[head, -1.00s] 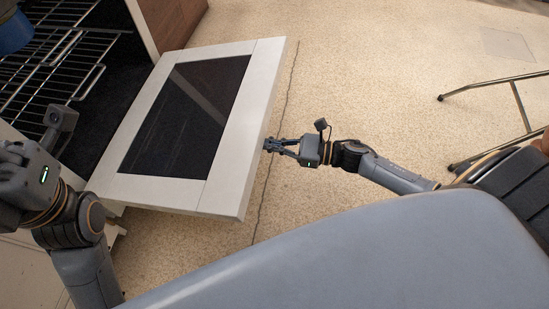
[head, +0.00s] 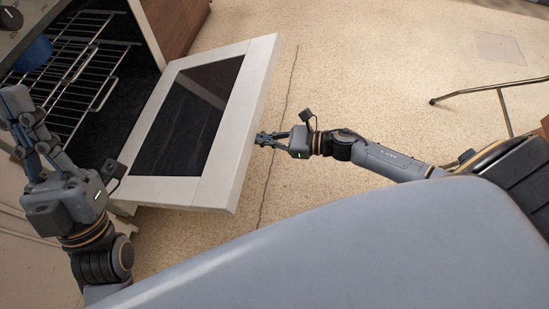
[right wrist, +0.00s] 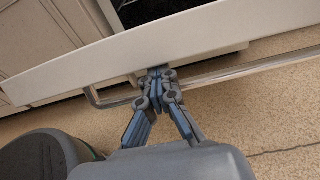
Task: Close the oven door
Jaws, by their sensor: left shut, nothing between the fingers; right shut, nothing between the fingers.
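The oven door (head: 228,150) is a white frame with a dark glass pane (head: 188,117). It stands open, tilted out from the oven cavity (head: 112,112). My right gripper (head: 262,139) is shut and empty at the door's outer edge. In the right wrist view its fingertips (right wrist: 155,74) are at the door's white edge (right wrist: 105,66), beside the metal handle bar (right wrist: 245,68); I cannot tell whether they touch. My left gripper (head: 15,120) is shut and empty, raised in front of the oven's left side.
Wire racks (head: 75,65) are inside the oven. A brown wooden panel (head: 172,25) stands beside the oven. A thin metal leg frame (head: 490,90) is at the right. The speckled floor (head: 345,75) is otherwise clear.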

